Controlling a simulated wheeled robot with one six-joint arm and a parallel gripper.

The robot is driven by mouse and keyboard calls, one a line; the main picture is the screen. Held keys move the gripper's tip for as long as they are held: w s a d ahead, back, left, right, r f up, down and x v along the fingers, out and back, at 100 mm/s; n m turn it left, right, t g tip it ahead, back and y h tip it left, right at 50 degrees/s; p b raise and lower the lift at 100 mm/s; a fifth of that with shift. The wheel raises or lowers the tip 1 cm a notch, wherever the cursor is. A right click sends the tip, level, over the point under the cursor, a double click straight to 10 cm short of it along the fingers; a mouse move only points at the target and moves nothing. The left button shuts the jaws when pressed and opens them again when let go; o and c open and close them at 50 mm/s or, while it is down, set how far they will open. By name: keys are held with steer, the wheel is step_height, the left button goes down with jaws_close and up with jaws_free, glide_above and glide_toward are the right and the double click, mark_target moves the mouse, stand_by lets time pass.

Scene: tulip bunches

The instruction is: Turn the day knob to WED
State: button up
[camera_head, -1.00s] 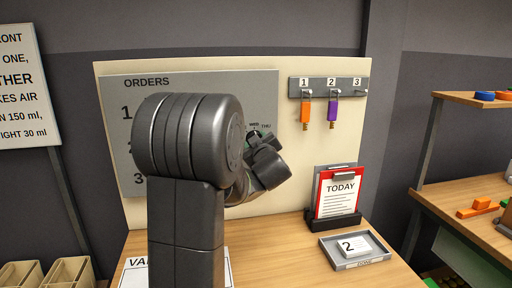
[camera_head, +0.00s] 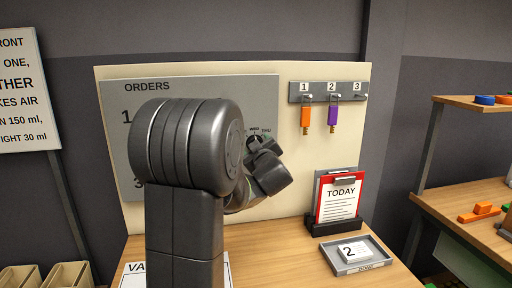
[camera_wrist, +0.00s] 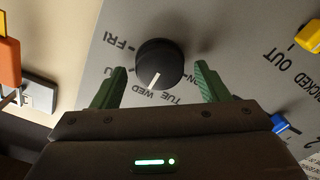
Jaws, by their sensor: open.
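The black round day knob (camera_wrist: 160,63) sits on the grey orders board (camera_wrist: 225,45) in the wrist view. Its white pointer line points toward the gap between the WED and TUE labels; FRI also shows at its left. My gripper (camera_wrist: 160,70) is open, with one green finger on each side of the knob and a visible gap to both. In the head view, my gripper (camera_head: 262,150) is at the right part of the orders board (camera_head: 190,84), mostly hidden by my own arm. Small day labels show just above it.
Orange (camera_head: 305,116) and purple (camera_head: 332,115) tags hang on numbered hooks at the right. A red TODAY clipboard (camera_head: 338,198) and a grey tray (camera_head: 380,262) with a card 2 stand on the table. A yellow piece (camera_wrist: 309,36) and a blue piece (camera_wrist: 285,124) are on the board.

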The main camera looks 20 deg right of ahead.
steer(key=v, duration=1.3)
steer(key=shift+b, duration=0.4)
steer(key=shift+a, duration=0.1)
steer(key=p+x, duration=0.1)
steer(key=x, duration=1.2)
steer(key=shift+w, duration=0.3)
steer(key=shift+s, duration=0.1)
